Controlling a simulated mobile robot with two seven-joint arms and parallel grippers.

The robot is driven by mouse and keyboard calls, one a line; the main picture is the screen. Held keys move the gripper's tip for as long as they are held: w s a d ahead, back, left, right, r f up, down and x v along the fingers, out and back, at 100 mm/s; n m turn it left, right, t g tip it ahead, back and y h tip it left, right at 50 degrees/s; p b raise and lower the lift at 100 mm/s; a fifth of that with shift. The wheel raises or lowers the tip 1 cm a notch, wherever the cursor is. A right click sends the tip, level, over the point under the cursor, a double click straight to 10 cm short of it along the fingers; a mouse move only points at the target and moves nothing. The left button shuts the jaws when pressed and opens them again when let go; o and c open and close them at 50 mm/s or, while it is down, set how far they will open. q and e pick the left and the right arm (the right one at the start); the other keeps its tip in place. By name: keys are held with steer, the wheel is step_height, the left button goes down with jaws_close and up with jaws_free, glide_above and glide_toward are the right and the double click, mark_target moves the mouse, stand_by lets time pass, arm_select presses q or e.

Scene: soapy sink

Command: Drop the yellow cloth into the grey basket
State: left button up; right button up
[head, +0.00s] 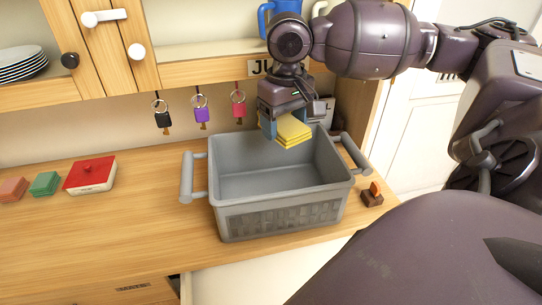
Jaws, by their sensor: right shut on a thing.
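The yellow cloth (293,131) is a small folded stack held in my right gripper (284,122). The gripper is shut on it and points down. The cloth hangs over the back part of the grey basket (281,219), apart from the basket floor as far as I can tell. The basket stands upright on the wooden counter, with a handle at each side, and its visible inside is empty. My left gripper is not in view.
A red-lidded box (90,175) and green (45,183) and orange sponges (12,189) lie on the counter at left. A small brown block with an orange piece (373,196) sits right of the basket. Keys (201,110) hang behind.

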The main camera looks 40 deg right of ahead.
step_height(320, 180, down, 2)
steer(key=shift+b, duration=0.65)
steer(key=shift+f, duration=0.25)
steer(key=shift+b, duration=0.3)
steer(key=o, duration=0.9)
steer(key=shift+o, duration=0.7)
step_height(320, 180, up, 10)
steer(key=shift+f+p, duration=0.15)
steer(key=shift+p, duration=0.9)
steer(key=shift+r, duration=0.55)
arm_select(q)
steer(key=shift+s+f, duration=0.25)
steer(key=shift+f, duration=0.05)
